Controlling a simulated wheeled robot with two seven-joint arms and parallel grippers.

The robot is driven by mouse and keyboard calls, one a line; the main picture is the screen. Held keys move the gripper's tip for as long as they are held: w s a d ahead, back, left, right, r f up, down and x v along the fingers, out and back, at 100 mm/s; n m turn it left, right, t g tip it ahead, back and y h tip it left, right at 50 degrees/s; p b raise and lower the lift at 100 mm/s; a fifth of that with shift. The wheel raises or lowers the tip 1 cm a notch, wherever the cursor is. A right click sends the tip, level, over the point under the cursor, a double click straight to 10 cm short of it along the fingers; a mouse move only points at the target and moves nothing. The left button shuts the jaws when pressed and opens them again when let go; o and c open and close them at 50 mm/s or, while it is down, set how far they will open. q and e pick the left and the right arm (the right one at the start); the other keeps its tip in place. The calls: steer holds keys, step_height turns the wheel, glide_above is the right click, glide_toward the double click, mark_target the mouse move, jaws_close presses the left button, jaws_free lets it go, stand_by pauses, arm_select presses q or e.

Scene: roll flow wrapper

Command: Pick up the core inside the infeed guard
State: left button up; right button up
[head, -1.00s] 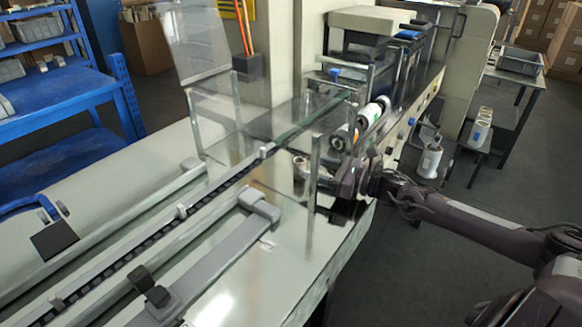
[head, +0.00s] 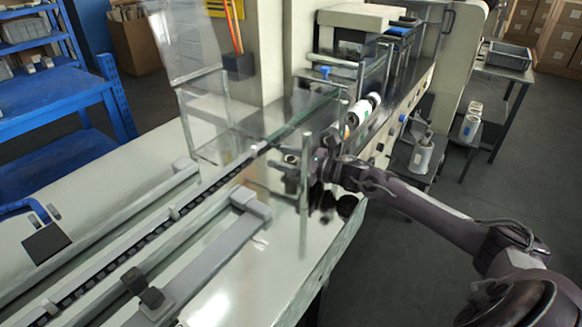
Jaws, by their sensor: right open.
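The clear-walled infeed guard (head: 304,205) stands over the conveyor, with its clear lid raised. My right gripper (head: 283,170) reaches in from the right and is open, with its fingers at the guard's near side, low over the table. A small round end with a dark middle (head: 291,157) shows at the fingers. I cannot tell whether it is the core or part of the gripper. The core is not otherwise clear to see; the gripper and the guard's reflections cover that spot. My left gripper is not in view.
The conveyor chain (head: 130,244) runs between grey rails toward the wrapper. White rolls (head: 360,112) sit on the machine's side beyond my wrist. More rolls (head: 469,127) stand on a low shelf at right. A blue rack (head: 55,88) stands at left.

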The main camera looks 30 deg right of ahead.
steer(key=c, duration=1.1)
steer(key=shift+o, duration=0.2)
